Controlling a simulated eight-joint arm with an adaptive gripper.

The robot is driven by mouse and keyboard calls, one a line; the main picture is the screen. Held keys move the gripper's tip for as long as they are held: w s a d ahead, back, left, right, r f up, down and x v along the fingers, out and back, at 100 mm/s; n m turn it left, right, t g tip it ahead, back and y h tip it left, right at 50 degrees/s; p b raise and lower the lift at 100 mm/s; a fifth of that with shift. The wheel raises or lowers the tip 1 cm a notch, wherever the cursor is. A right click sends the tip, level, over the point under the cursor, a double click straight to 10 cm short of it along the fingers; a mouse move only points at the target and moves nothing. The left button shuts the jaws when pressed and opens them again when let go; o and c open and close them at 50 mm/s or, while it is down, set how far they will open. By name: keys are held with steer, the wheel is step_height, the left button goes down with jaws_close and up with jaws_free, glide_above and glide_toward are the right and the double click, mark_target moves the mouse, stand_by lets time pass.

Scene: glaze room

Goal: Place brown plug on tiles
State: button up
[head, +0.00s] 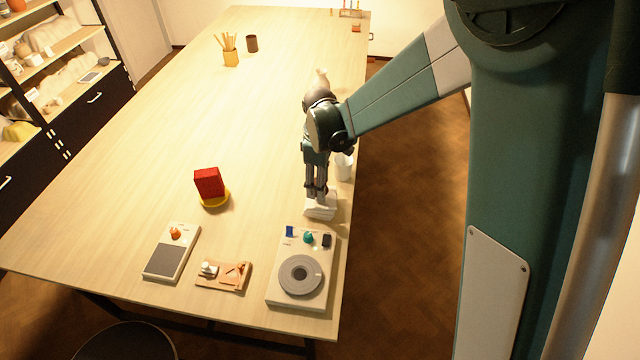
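My gripper (317,194) points down near the right edge of the table, with its fingertips right at a small white stack (321,210) that looks like the tiles. The fingers look close together. At this size I cannot tell whether they are open or shut, or whether anything is between them. I cannot pick out a brown plug for certain; it may be hidden by the fingers or too small to make out.
Close by are a white cup (344,168), a turntable device (284,294) with small coloured pieces, and a small board (236,286). Further left are a flat scale-like device (157,270) and a red block (208,182) on a yellow dish (215,203). The middle of the table (200,120) is clear.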

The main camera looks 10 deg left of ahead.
step_height(320, 180, up, 12)
stand_by(0.7)
steer(key=shift+d+r, duration=0.1)
steer(key=shift+r, duration=0.05)
stand_by(0.7)
steer(key=s+d+r+m+t, duration=0.2)
steer(key=s+d+r+m, duration=0.25)
steer(key=d, duration=0.55)
steer(key=s+d+r+m+t, duration=0.1)
steer(key=s+d+r+m, duration=0.2)
steer(key=s+d+r, duration=0.45)
steer(key=s+d+f+m+t, duration=0.2)
steer(key=s+d+m+t, duration=0.2)
steer(key=s+d+m, duration=0.4)
steer(key=s+d, duration=0.4)
steer(key=d, duration=0.3)
steer(key=shift+s+d+f+m, duration=0.2)
steer(key=shift+s+f+m, duration=0.1)
steer(key=shift+s+m, duration=0.05)
